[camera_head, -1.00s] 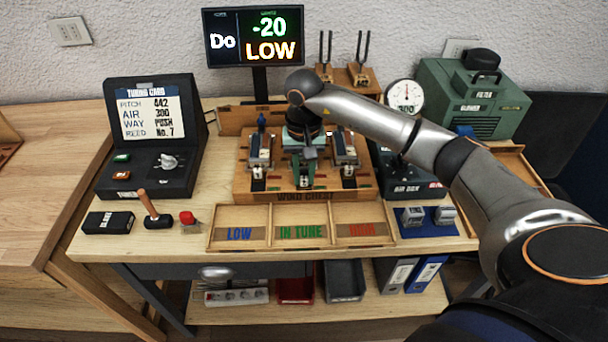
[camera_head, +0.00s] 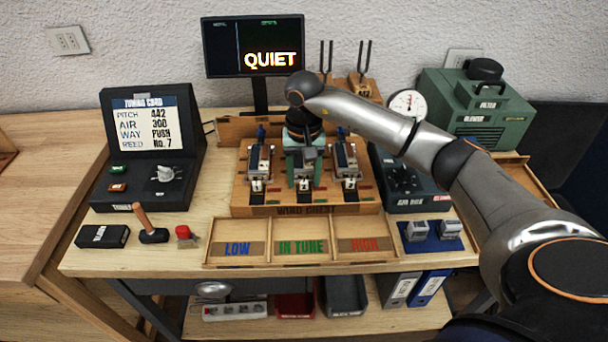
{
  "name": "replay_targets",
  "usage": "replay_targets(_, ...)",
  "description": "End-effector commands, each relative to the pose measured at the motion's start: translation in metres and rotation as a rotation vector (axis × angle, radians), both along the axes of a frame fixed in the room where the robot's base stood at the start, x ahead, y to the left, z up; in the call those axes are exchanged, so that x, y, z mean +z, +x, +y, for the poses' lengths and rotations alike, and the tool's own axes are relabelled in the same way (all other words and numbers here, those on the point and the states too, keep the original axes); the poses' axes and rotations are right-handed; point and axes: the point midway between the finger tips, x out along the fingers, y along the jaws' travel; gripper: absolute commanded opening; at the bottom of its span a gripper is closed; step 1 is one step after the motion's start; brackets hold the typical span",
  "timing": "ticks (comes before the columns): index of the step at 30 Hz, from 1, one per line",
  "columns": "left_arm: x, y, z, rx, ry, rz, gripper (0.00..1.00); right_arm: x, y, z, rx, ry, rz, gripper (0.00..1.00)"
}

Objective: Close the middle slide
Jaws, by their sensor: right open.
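The wind chest (camera_head: 300,210) is a wooden box at the table's middle. It carries three metal slide assemblies: a left one (camera_head: 258,165), a middle one (camera_head: 303,186) and a right one (camera_head: 347,165). My right gripper (camera_head: 304,158) points down over the middle slide, its jaws open around the upper part of that assembly. Contact cannot be made out. The gripper and wrist hide most of the middle slide. The monitor (camera_head: 254,46) behind reads QUIET. My left gripper is not in view.
A tray (camera_head: 208,252) marked LOW, IN TUNE and HIGH lies in front of the chest. The tuning card console (camera_head: 150,150) stands left, the air box (camera_head: 408,185) right, the green blower (camera_head: 475,110) behind it.

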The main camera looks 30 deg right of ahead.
Motion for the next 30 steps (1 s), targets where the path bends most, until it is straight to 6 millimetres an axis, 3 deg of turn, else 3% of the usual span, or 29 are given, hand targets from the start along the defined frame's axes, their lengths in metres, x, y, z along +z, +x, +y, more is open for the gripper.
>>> replay_targets(5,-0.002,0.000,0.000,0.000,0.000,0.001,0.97,0.015,0.001,0.000,0.000,0.000,-0.005,0.55)
replay_targets(19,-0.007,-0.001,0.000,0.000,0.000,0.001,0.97,0.108,0.001,0.000,0.000,0.000,-0.004,0.55)
replay_targets(24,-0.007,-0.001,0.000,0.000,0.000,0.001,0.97,0.123,0.000,0.000,0.000,0.000,-0.002,0.55)
replay_targets(30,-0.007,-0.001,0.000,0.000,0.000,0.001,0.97,0.125,0.000,0.000,0.000,-0.001,-0.001,0.55)
